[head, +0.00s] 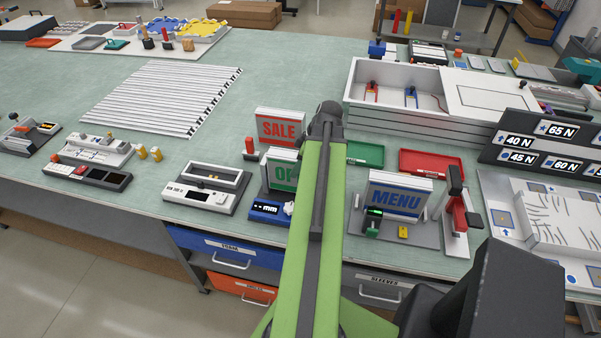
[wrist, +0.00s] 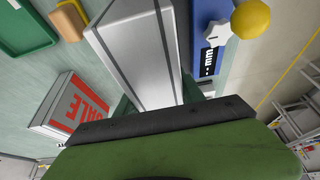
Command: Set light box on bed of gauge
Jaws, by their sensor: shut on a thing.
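A light box with green lettering starting "OP" (head: 280,174) stands upright left of my arm in the head view, its right part hidden behind the arm. In the wrist view its pale top (wrist: 142,50) runs up from my gripper (wrist: 158,104), which is shut on it. The head view hides my gripper. A blue gauge with an "mm" display (head: 268,211) lies just in front of the box; it also shows in the wrist view (wrist: 210,45), right of the box. I cannot tell whether the box touches the gauge or the table.
A red SALE light box (head: 280,128) stands behind the held one. A blue MENU light box (head: 398,197) stands on a grey plate to the right, beside a red clamp-like device (head: 457,212). A white instrument (head: 205,187) lies left. Green and red trays (head: 430,163) lie behind.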

